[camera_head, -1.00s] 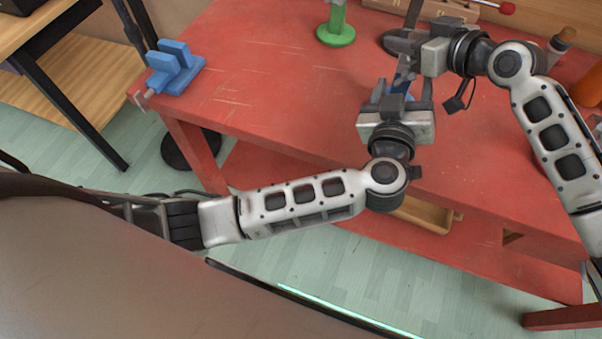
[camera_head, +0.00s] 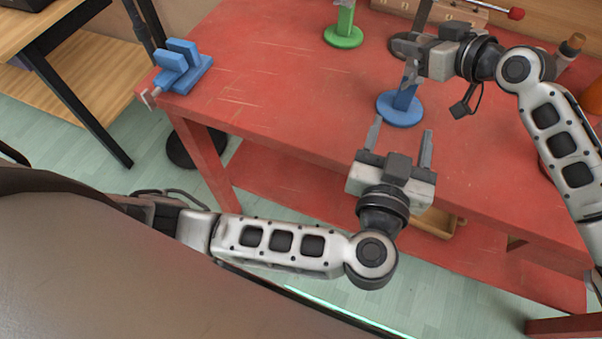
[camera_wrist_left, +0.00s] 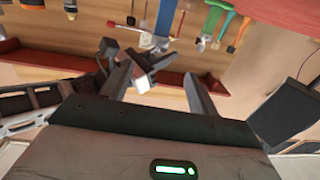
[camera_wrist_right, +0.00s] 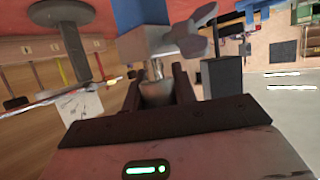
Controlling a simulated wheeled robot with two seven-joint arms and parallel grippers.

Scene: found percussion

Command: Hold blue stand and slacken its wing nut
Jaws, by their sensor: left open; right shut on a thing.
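The blue stand (camera_head: 401,108) stands upright on the red table, on a round blue base. My right gripper (camera_head: 412,66) is shut on a grey part at its upper end. The right wrist view shows the blue post (camera_wrist_right: 140,12), a grey block and a pale lobed piece that looks like the wing nut (camera_wrist_right: 198,36). A rounded grey part sits between my right fingers (camera_wrist_right: 157,88); which part it is, I cannot tell for sure. My left gripper (camera_head: 401,137) is open and empty, in front of the base and apart from the stand.
A green stand (camera_head: 343,38) is behind, left of my right gripper. A blue block-like fixture (camera_head: 180,68) sits at the table's left corner. A wooden rack with a red-tipped stick (camera_head: 470,10) is at the back. The left middle of the red table (camera_head: 270,80) is clear.

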